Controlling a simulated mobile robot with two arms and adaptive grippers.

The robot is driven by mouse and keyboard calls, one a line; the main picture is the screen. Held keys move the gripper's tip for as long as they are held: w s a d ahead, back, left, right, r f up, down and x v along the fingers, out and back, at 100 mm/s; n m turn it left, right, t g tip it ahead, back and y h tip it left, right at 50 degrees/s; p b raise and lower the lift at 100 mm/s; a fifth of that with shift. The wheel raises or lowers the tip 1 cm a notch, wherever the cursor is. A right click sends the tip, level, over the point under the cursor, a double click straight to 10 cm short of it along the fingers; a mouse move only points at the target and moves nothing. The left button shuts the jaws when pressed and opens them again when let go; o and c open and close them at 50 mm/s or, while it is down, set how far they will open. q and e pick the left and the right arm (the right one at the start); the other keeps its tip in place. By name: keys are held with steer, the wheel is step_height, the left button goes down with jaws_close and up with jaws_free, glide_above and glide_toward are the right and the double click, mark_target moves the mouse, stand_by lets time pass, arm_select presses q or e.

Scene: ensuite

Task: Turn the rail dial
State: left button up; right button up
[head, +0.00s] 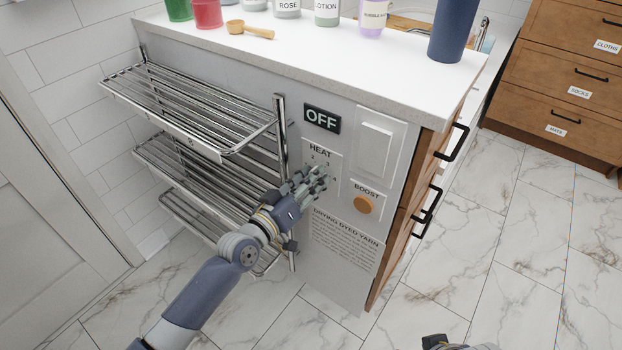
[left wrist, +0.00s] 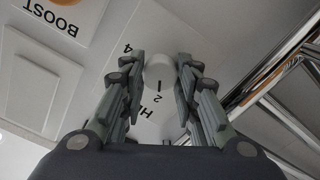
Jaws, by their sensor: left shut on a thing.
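The rail dial is a small pale round knob (left wrist: 159,72) in the left wrist view, on the white panel marked HEAT (head: 320,150). A dark pointer line and the numbers 2 and 4 show near it, upside down. My left gripper (head: 318,178) is at the dial in the head view and covers it there. In the left wrist view my left gripper's fingers (left wrist: 160,85) stand on both sides of the knob and are shut on it. A black display (head: 322,118) above the dial reads OFF.
Chrome rail shelves (head: 195,110) stand close to the left of my gripper. A white rocker switch (head: 375,143) and an orange BOOST button (head: 363,204) sit to the right. A notice about drying dyed yarn (head: 342,240) is below.

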arm_select(q)
steer(key=shift+r, duration=0.1)
steer(key=o, duration=1.1)
steer(key=shift+c, duration=0.2)
steer(key=v, duration=1.2)
